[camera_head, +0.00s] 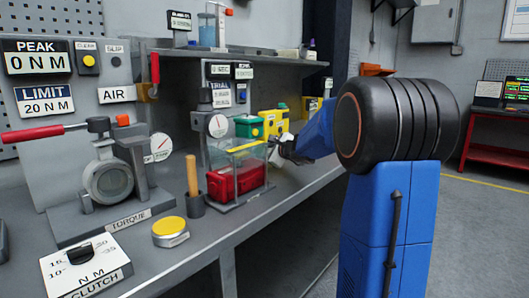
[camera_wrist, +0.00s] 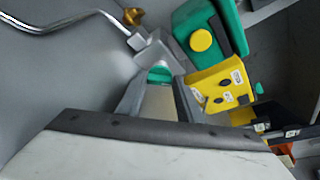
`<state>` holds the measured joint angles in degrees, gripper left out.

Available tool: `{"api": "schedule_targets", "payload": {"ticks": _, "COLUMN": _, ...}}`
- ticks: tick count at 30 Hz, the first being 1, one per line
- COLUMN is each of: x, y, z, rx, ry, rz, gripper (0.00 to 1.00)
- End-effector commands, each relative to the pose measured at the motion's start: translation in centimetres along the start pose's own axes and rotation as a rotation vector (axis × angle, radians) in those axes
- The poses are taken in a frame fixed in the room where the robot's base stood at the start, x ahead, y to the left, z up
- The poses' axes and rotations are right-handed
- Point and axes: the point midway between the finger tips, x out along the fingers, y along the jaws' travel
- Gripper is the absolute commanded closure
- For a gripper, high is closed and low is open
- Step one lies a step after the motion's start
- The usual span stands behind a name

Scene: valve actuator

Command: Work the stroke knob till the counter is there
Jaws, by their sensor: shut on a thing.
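My gripper (camera_head: 279,150) reaches in from the right, at the right side of the clear-walled case on the bench. In the wrist view my gripper (camera_wrist: 162,84) has its two grey fingers closed around a small green knob (camera_wrist: 160,75) beside a grey metal block (camera_wrist: 158,50). I take this for the stroke knob, but its label does not show. In the head view the knob is hidden by my gripper. A yellow box (camera_head: 273,122) with dark round parts and white labels stands close by; it also shows in the wrist view (camera_wrist: 222,88). I cannot make out a counter reading.
A green box with a yellow button (camera_wrist: 200,40) is close to my gripper. The case (camera_head: 236,147) holds a red block (camera_head: 237,178). A wooden-handled tool (camera_head: 192,175) and a yellow-topped puck (camera_head: 169,228) stand nearer on the bench. A shelf hangs above.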

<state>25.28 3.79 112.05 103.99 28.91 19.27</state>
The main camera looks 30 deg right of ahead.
Motion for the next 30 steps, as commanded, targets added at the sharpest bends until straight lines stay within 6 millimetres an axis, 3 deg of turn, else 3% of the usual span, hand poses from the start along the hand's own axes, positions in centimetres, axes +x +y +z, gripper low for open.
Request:
{"api": "schedule_targets", "payload": {"ticks": 18, "x": 0.0, "y": 0.13, "z": -0.03, "rx": -0.027, "ry": 0.0, "rz": -0.01, "gripper": 0.9}}
{"api": "schedule_targets", "payload": {"ticks": 19, "x": 0.0, "y": 0.13, "z": -0.03, "rx": -0.027, "ry": 0.0, "rz": -0.01, "gripper": 0.6}}
{"api": "schedule_targets", "payload": {"ticks": 21, "x": 0.01, "y": 0.13, "z": -0.02, "rx": -0.027, "ry": 0.0, "rz": -0.01, "gripper": 0.48}}
{"api": "schedule_targets", "payload": {"ticks": 30, "x": 0.02, "y": 0.13, "z": -0.03, "rx": -0.023, "ry": 0.0, "rz": -0.008, "gripper": 0.48}}
